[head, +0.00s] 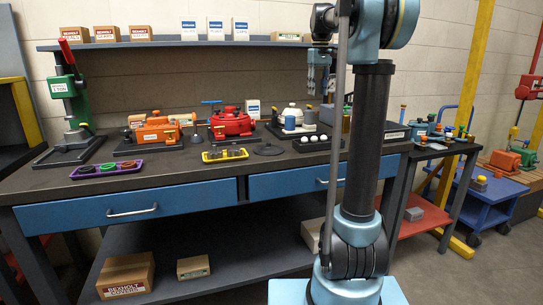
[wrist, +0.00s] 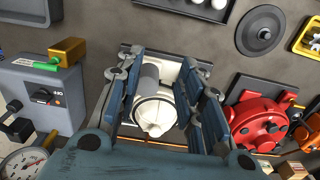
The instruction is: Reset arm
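My gripper (head: 319,88) hangs above the back of the workbench, pointing down, with my arm raised beside it. In the wrist view its blue fingers (wrist: 163,75) are spread apart and hold nothing. A white motor (wrist: 153,112) with a grey cylinder on it shows between and below the fingers. The same white motor (head: 293,114) stands on its dark base in the head view, apart from the gripper. My arm hides part of the bench to its right.
A red motor (head: 231,122) and an orange motor (head: 157,130) stand left of the white one. A grey box (wrist: 42,95) with a gauge (wrist: 22,163) stands beside it. A shelf (head: 190,42) runs behind. A ball tray (head: 318,143) and yellow tray (head: 225,155) lie in front.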

